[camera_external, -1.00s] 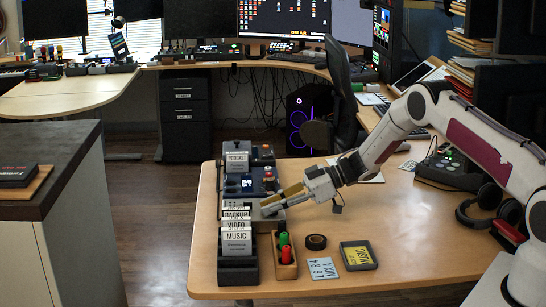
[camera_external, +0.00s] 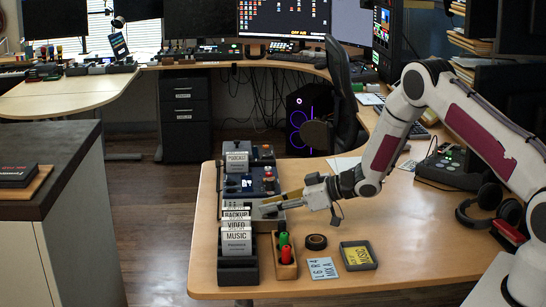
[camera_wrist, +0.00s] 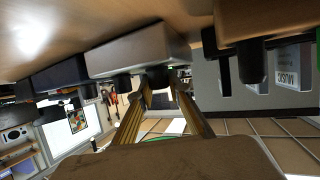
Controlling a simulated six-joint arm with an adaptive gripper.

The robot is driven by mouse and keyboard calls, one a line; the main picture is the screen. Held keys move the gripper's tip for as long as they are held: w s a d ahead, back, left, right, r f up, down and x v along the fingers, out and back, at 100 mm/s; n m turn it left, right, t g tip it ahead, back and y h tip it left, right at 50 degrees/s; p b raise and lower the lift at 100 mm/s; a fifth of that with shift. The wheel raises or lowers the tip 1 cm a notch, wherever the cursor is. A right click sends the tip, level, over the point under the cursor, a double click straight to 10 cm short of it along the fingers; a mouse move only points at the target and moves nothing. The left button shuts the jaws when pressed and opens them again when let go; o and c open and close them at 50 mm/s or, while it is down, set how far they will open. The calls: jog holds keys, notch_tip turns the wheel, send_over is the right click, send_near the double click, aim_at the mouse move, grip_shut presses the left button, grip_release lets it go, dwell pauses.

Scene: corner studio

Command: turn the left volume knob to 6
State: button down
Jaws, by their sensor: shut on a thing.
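The grey box with knobs (camera_external: 273,217) stands near the left edge of the wooden desk, behind the card holder; my fingers cover part of its top. In the wrist view, which looks upside down, the grey box (camera_wrist: 135,50) shows two dark knobs on its face. My gripper (camera_external: 266,209) comes from the right, low over the box. In the wrist view its fingertips (camera_wrist: 160,84) are on either side of one dark knob (camera_wrist: 158,75), shut on it. The other dark knob (camera_wrist: 122,83) is free beside it. The scale and pointer cannot be read.
The card holder (camera_external: 238,270) with upright cards stands just in front of the box. A wooden tray (camera_external: 285,271) with green and red pieces, a tape roll (camera_external: 316,242) and a dark tray (camera_external: 358,256) lie nearby. A blue unit (camera_external: 250,184) stands behind.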

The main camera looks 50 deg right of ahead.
jog(key=shift+m+t+h, duration=0.3)
jog(key=shift+m+h, duration=0.5)
jog(key=shift+m, duration=0.1)
jog(key=c, duration=1.9)
grip_release()
jog(key=shift+v, duration=6)
